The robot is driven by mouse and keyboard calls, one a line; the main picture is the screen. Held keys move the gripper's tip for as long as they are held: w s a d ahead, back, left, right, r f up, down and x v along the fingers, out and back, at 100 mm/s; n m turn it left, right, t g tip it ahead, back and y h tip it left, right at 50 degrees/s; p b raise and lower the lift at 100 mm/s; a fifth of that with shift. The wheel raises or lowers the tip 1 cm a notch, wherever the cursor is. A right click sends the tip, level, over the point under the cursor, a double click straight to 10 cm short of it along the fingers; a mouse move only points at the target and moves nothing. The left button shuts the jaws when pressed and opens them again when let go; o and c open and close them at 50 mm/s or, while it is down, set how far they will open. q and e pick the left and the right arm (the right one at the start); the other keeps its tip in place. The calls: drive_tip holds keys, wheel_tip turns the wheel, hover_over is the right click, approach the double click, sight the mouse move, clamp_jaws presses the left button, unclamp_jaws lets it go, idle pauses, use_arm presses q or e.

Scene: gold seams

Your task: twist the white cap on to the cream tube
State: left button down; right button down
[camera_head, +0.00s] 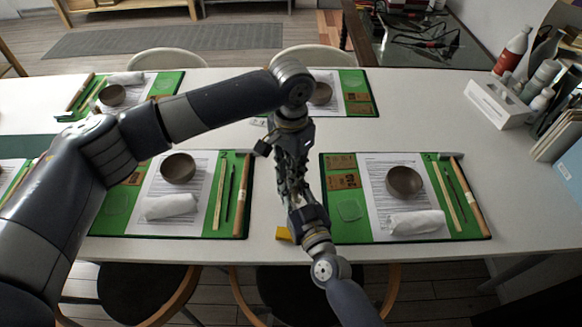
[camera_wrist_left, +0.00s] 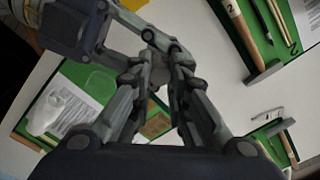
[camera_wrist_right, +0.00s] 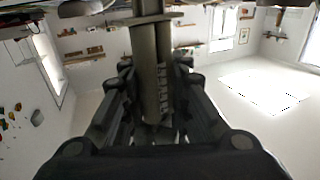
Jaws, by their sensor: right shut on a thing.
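My left gripper (camera_head: 292,160) reaches down over the middle of the table, with its fingers meeting those of my right gripper (camera_head: 297,198), which comes up from the front. In the left wrist view, my left fingers (camera_wrist_left: 159,82) lie close together with a small greyish patch between them; I cannot tell whether they grip it. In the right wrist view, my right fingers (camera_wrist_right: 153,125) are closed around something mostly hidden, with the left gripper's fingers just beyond. I cannot clearly make out the cream tube or the white cap; the grippers probably cover them.
Green mats hold bowls (camera_head: 178,168) (camera_head: 404,181), rolled white cloths (camera_head: 416,223) and sticks on both sides of the grippers. A small yellow thing (camera_head: 283,233) lies at the front edge. A white caddy (camera_head: 497,103) with bottles stands right.

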idle(0.3)
use_arm(q)
drive_tip(key=c, duration=1.5)
unclamp_jaws()
drive_tip(key=shift+r, duration=0.1)
use_arm(e)
drive_tip(key=c, duration=1.3)
unclamp_jaws()
use_arm(q)
wheel_tip(320, 180, up, 12)
drive_tip(key=shift+f, duration=0.1)
